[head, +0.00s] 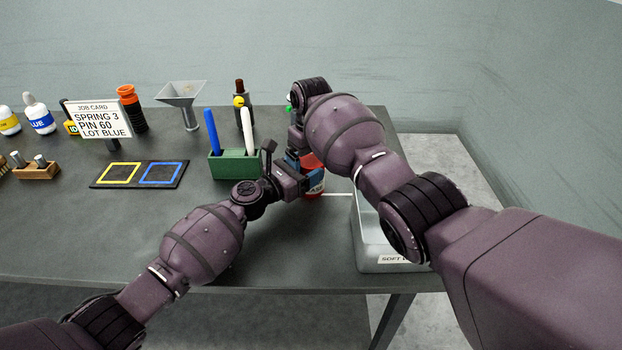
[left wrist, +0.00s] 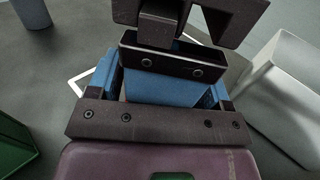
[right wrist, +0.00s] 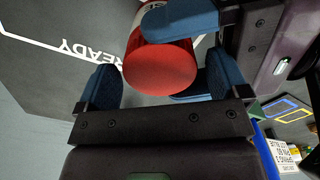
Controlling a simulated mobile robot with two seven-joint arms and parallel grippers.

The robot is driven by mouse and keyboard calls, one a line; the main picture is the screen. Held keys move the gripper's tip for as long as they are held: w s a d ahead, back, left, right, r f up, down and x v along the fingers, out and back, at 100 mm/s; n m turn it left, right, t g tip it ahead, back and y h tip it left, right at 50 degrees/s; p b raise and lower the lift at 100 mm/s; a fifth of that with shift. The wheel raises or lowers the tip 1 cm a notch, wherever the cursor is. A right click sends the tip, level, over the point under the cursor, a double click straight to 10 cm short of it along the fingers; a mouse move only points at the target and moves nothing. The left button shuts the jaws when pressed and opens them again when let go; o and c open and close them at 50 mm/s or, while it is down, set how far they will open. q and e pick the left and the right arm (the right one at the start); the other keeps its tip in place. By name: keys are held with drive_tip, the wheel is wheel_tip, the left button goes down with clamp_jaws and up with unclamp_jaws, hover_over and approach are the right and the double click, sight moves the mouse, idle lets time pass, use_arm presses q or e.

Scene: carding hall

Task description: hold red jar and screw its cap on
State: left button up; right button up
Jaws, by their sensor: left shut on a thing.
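The red jar (head: 315,187) stands upright on the table, partly hidden behind my grippers in the head view. Its round red top (right wrist: 160,68) faces the right wrist camera, with a pale label edge beyond it. I cannot tell whether the cap is seated on it. My left gripper (head: 301,184) is shut on the jar from the left side. My right gripper (right wrist: 160,84) is over the jar with its blue pads apart on either side of the red top; a gap shows at the left pad. In the left wrist view, dark gripper parts hide the jar.
A pale bin (head: 367,240) stands close on the right. A green holder (head: 233,165) with pens is left of the jar. A mat with yellow and blue squares (head: 138,174), a job card (head: 95,118) and a funnel (head: 183,95) stand farther left. The table's front left is clear.

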drive_tip(key=shift+r, duration=2.25)
drive_tip(key=shift+c, duration=0.4)
drive_tip(key=shift+r+n, duration=0.8)
drive_tip(key=shift+r, duration=0.95)
drive_tip(key=shift+f, duration=0.1)
drive_tip(key=shift+f, duration=3.95)
